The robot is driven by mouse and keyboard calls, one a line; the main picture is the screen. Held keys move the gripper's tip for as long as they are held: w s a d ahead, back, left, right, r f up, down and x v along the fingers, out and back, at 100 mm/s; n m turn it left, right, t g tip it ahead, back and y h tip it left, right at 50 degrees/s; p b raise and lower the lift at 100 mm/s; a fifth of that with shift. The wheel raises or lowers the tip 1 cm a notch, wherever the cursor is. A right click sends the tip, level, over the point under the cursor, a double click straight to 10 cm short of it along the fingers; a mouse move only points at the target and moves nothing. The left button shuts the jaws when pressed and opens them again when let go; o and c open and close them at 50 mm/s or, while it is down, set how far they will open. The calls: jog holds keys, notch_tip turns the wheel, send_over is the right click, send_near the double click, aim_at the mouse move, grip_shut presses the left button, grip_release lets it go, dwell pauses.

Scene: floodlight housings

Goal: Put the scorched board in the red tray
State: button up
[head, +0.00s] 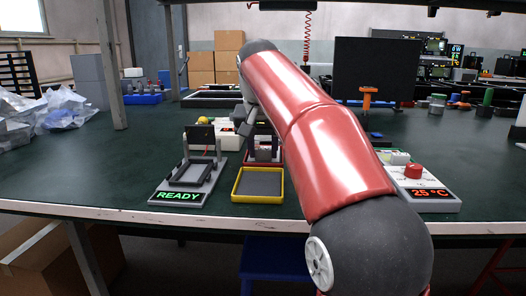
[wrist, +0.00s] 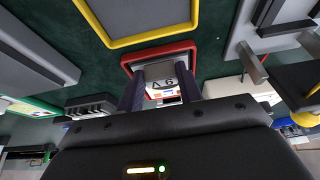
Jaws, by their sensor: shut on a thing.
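My gripper (wrist: 160,90) is shut on a small pale grey piece (wrist: 160,72) with dark characters on it, seen between the fingers in the wrist view. I see no scorch marks on it and cannot tell for sure that it is the scorched board. A red-rimmed tray (wrist: 152,54) shows just beyond the fingertips, around the held piece in the picture. The gap between piece and tray is unclear. In the head view, my red arm reaches over the bench and hides part of that spot.
A yellow tray (head: 258,198) with a grey floor sits at the bench's front edge. Left of it stands a fixture (head: 180,195) reading READY, its dark lid raised. A unit (head: 432,194) with a red knob and a 25 °C display is at right.

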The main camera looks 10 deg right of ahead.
jog(key=o, duration=1)
jog(key=p+v, duration=0.4)
jog(key=v, duration=0.8)
jog(key=shift+r+p, duration=0.1)
jog(key=shift+p, duration=0.3)
